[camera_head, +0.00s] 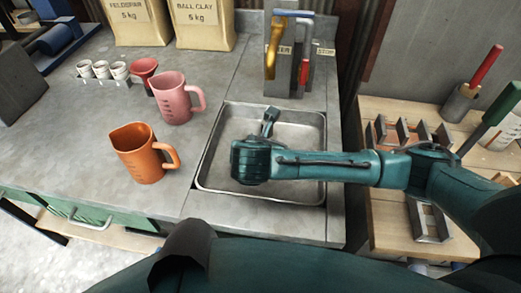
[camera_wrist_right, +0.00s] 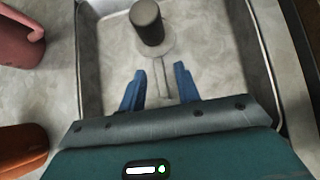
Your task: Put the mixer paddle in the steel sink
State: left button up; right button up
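The steel sink (camera_head: 212,150) is a shallow rectangular basin in the worktop. My right arm reaches over it from the right, with the wrist above the basin. In the right wrist view my right gripper (camera_wrist_right: 159,78) has its blue fingers apart, inside the outline of the sink (camera_wrist_right: 92,60). A dark cylinder on a grey disc, with a thin grey rod running back between the fingers, appears to be the mixer paddle (camera_wrist_right: 147,24). It seems to rest in the basin, with gaps visible between rod and fingers. The wrist hides most of it in the head view. My left gripper is out of view.
An orange jug (camera_head: 140,157) and a pink jug (camera_head: 172,100) stand left of the sink. Small cups (camera_head: 102,70) and clay bags (camera_head: 205,25) are farther back. Coloured handles (camera_head: 275,45) rise behind the sink. A wooden table (camera_head: 385,225) with metal moulds lies to the right.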

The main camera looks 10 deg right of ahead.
jog(key=v, duration=0.7)
jog(key=shift+s+r, duration=0.25)
